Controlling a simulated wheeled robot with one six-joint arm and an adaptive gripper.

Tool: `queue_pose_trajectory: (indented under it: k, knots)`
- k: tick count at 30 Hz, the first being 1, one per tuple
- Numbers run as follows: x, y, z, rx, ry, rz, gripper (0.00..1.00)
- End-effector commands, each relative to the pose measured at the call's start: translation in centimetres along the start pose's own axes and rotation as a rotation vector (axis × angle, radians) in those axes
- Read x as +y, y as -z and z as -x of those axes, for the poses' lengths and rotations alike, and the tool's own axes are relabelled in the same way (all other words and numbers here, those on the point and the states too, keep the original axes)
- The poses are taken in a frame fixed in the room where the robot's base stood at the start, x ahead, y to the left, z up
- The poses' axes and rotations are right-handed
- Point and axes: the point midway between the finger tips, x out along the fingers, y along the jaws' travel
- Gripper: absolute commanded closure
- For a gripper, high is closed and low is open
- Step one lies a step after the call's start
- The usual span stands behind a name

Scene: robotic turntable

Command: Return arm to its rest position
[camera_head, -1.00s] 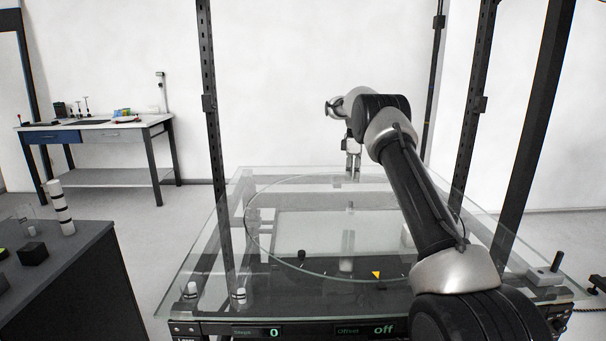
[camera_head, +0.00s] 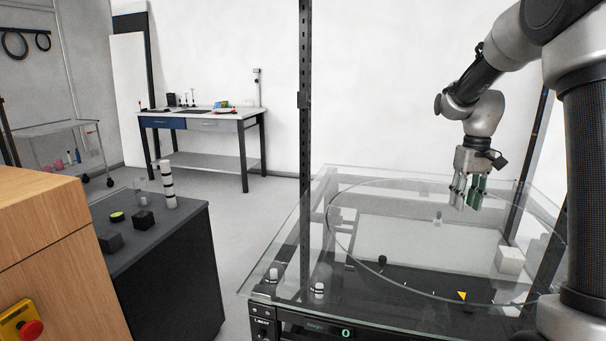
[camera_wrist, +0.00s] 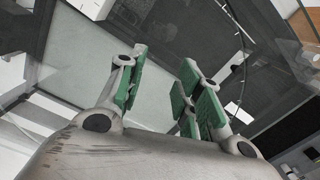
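My gripper (camera_head: 468,190) hangs from my arm at the right of the head view, pointing down above the glass turntable (camera_head: 345,240). Its green-padded fingers are spread apart with nothing between them. In the wrist view my gripper (camera_wrist: 160,85) also shows open and empty, with the glass and dark surfaces behind it. My arm is bent, its upright link at the right edge of the head view.
A dark post (camera_head: 304,120) rises there. A dark cabinet (camera_head: 165,280) and wooden box (camera_head: 50,240) stand at left.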

Motion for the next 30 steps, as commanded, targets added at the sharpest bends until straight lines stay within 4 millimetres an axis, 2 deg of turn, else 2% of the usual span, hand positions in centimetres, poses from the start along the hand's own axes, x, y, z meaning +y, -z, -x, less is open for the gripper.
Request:
queue_pose_trajectory:
  k: [1, 3, 9, 12, 15, 19, 24, 30]
  knots:
    - [-1.0, -3.0, 1.3, 0.020, -0.003, -0.028, 0.65]
    - [-2.2, -6.9, 2.4, 0.041, -0.006, -0.066, 0.65]
    - [-5.0, -17.5, 3.8, 0.123, -0.010, -0.121, 0.65]
    - [-6.0, -22.1, 3.7, 0.174, -0.012, -0.113, 0.65]
    - [-6.8, -25.8, 3.5, 0.229, -0.013, -0.094, 0.65]
    - [-7.4, -28.2, 4.2, 0.317, -0.015, -0.074, 0.65]
    - [-7.8, -28.7, 6.1, 0.410, -0.016, -0.058, 0.65]
    - [-7.9, -28.7, 6.4, 0.421, -0.015, -0.050, 0.65]
